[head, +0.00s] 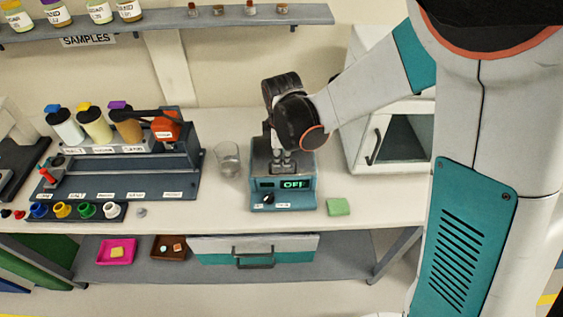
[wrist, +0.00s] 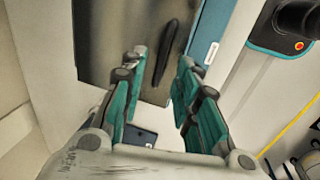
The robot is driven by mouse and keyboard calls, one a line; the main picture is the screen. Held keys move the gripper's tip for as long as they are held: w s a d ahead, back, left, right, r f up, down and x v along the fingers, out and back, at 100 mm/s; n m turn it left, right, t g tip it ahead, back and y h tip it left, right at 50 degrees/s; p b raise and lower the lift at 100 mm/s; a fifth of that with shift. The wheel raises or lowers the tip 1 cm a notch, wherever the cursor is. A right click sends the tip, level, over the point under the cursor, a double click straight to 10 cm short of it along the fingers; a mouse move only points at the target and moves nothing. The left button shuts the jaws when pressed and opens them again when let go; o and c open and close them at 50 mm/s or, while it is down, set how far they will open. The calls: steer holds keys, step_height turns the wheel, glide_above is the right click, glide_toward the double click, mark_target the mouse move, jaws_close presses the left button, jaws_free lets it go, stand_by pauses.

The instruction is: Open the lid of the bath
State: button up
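The bath (head: 283,194) is a teal box on the bench with a display reading OFF and a dark knob on its front. Its grey metal lid (wrist: 105,40) looks closed and fills the upper part of the wrist view. A dark bar handle (wrist: 168,45) lies on the lid. My gripper (head: 283,168) is over the bath in the head view, pointing down. In the wrist view my gripper (wrist: 163,62) is open, its teal fingers apart to either side of the handle. I cannot tell whether they touch it. My arm hides part of the lid in the head view.
A glass beaker (head: 228,158) stands just left of the bath, and a green sponge or pad (head: 338,207) lies to its right. A rack with bottles (head: 95,125) is farther left. A white cabinet (head: 364,150) stands at the right. A samples shelf (head: 200,20) is above.

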steer(key=shift+w+f+b, duration=0.2)
steer(key=shift+f+b, duration=0.15)
steer(key=shift+f, duration=0.6)
jaws_close()
steer(key=shift+r, duration=0.15)
